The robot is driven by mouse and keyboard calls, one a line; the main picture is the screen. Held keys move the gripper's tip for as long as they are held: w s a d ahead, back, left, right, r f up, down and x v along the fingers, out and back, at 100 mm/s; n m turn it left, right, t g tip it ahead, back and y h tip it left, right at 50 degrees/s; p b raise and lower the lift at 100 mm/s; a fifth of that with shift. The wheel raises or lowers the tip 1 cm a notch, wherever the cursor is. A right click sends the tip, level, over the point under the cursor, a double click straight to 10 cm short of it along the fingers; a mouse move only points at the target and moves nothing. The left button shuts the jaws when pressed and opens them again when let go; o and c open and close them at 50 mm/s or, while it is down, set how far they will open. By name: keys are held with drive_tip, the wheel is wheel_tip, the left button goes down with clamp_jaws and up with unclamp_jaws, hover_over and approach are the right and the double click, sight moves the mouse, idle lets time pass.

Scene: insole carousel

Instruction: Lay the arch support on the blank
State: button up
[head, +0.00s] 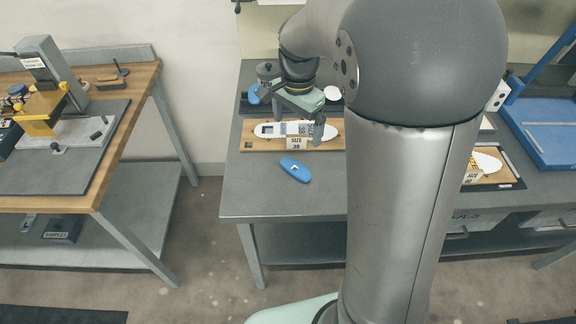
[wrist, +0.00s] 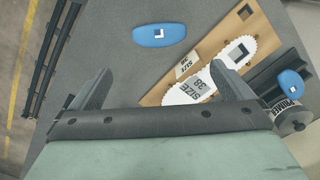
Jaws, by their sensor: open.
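A blue oval arch support (head: 295,169) with a white mark lies on the grey bench in front of the wooden board. It also shows in the wrist view (wrist: 160,35), marked with a white L. The white insole blank (head: 268,130) lies on the wooden board, partly behind my gripper (head: 285,122); in the wrist view the blank (wrist: 215,74) shows a SIZE 38 print. My gripper is open and empty above the board. In the wrist view its fingers (wrist: 160,72) are spread, with the arch support beyond them, apart from both.
A second blue piece (wrist: 290,82) lies behind the board, beside a dark primer pot (wrist: 290,116). A SIZE 38 sign (head: 296,143) stands at the board's front edge. Another board with a blank (head: 487,162) is at right, near a blue press frame (head: 540,125). The bench's front left is clear.

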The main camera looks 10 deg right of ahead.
sight(296, 167)
wheel_tip(296, 167, down, 14)
drive_tip(key=shift+f+p, duration=0.2)
drive_tip(key=shift+p, duration=0.45)
drive_tip(key=c, duration=0.7)
drive_tip(key=shift+r, duration=0.2)
drive_tip(key=shift+r, duration=0.2)
wheel_tip(296, 167, up, 2)
drive_tip(key=shift+r, duration=0.25)
drive_tip(key=s+d+r, duration=0.3)
drive_tip(key=s+d+r+b, duration=0.1)
drive_tip(key=s+d+r, duration=0.1)
drive_tip(key=s+r, duration=0.1)
drive_tip(key=s+d+r+b, duration=0.1)
drive_tip(key=s+d+r, duration=0.2)
drive_tip(key=s, duration=0.2)
drive_tip(key=shift+s+d+r, duration=0.15)
drive_tip(key=shift+d+r, duration=0.15)
drive_tip(key=shift+r, duration=0.1)
